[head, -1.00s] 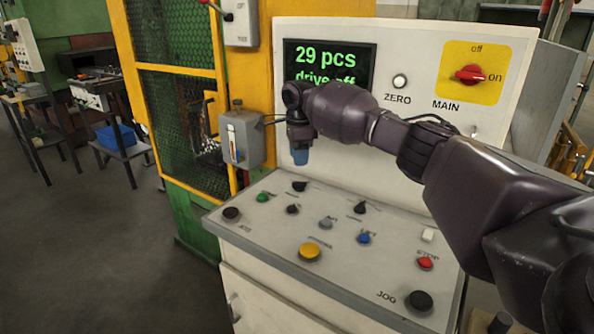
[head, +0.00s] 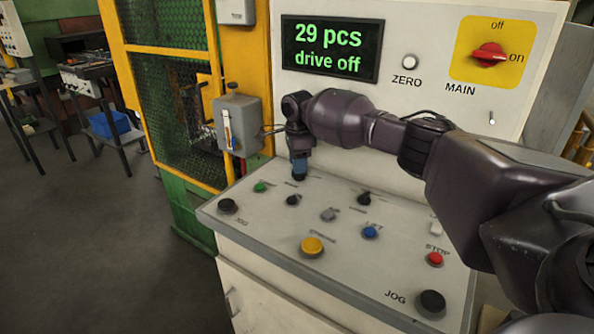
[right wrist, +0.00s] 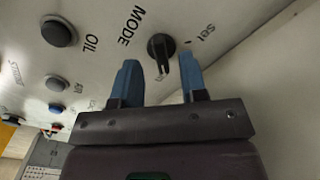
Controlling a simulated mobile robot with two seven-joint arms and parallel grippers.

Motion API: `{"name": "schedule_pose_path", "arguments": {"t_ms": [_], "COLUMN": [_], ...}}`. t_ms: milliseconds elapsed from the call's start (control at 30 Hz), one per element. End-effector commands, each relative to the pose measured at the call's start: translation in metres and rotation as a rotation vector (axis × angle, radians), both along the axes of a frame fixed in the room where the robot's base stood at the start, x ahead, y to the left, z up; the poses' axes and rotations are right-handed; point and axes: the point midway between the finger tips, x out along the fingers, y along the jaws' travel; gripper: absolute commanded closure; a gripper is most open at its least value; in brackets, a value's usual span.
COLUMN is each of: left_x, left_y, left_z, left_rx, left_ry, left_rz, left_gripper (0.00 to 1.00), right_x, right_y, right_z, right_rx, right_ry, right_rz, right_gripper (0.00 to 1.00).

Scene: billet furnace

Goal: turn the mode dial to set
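The mode dial (right wrist: 160,47) is a black knob on the sloped panel, between the words MODE and Set in the right wrist view. Its bar points down in that picture, not at the word Set. My right gripper (right wrist: 160,68) is open, with one blue finger on each side of the dial's lower part. I cannot tell whether either finger touches it. In the head view my right gripper (head: 299,175) points down at the back left of the panel and largely hides the dial. My left gripper is not in view.
The control panel (head: 270,225) carries several other knobs and buttons, including a green button (head: 260,187), a black knob (head: 293,200) and a yellow button (head: 312,246). The display (head: 331,48) reads "29 pcs drive off". A grey box (head: 238,125) hangs left of my gripper.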

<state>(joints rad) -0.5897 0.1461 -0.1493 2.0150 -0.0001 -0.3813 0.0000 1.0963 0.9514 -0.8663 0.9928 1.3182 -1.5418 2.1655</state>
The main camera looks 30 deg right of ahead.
Motion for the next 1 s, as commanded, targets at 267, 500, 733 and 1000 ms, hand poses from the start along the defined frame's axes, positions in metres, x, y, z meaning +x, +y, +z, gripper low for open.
{"name": "schedule_pose_path", "arguments": {"t_ms": [267, 500, 733, 1000], "left_x": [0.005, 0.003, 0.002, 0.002], "left_y": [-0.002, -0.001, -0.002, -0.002], "left_z": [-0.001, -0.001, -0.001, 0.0], "left_rx": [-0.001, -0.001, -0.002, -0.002], "left_ry": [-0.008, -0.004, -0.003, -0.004], "left_rz": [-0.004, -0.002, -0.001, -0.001], "left_gripper": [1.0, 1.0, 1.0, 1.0], "right_x": [0.0, 0.0, 0.0, 0.0], "right_y": [0.0, 0.0, 0.0, 0.0], "right_z": [-0.022, -0.023, -0.022, -0.022], "right_rx": [0.001, 0.001, 0.001, 0.001], "right_ry": [0.001, -0.001, -0.001, -0.001], "right_rz": [0.0, 0.0, 0.0, 0.001], "right_gripper": [0.61, 0.61, 0.87, 1.0]}}
